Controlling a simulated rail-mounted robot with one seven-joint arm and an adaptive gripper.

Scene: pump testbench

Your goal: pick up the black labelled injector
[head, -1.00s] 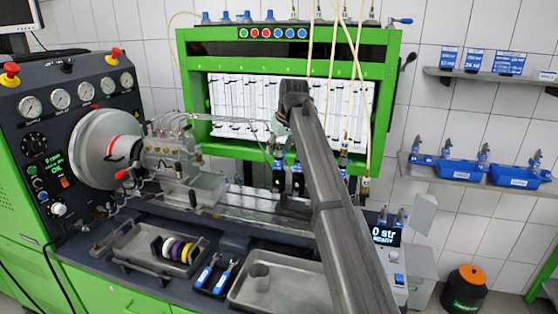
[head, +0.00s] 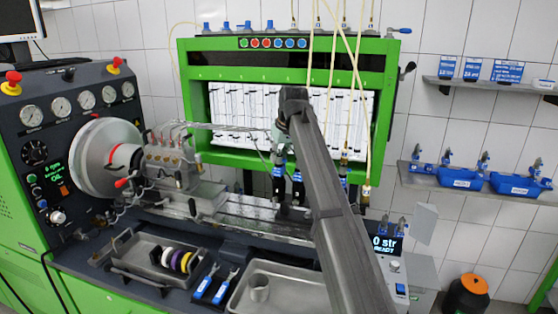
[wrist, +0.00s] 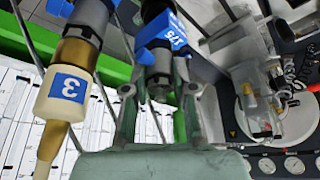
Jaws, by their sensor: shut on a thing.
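The black injector (wrist: 163,50) has a blue label marked with white characters. It fills the space between my fingers in the wrist view, and its upper end runs out of the picture. My gripper (wrist: 160,100) is shut around its dark lower body. In the head view, my gripper (head: 279,145) is largely hidden behind my arm, above the dark injectors (head: 278,178) at the front of the bench. I cannot tell in that view which injector it holds, nor whether it is lifted clear.
A cream-and-brass fitting (wrist: 68,92) with a blue "3" label hangs close beside my gripper. Yellow hoses (head: 357,110) hang before the green frame (head: 195,110). Blue bins (head: 462,180) sit on the right shelf.

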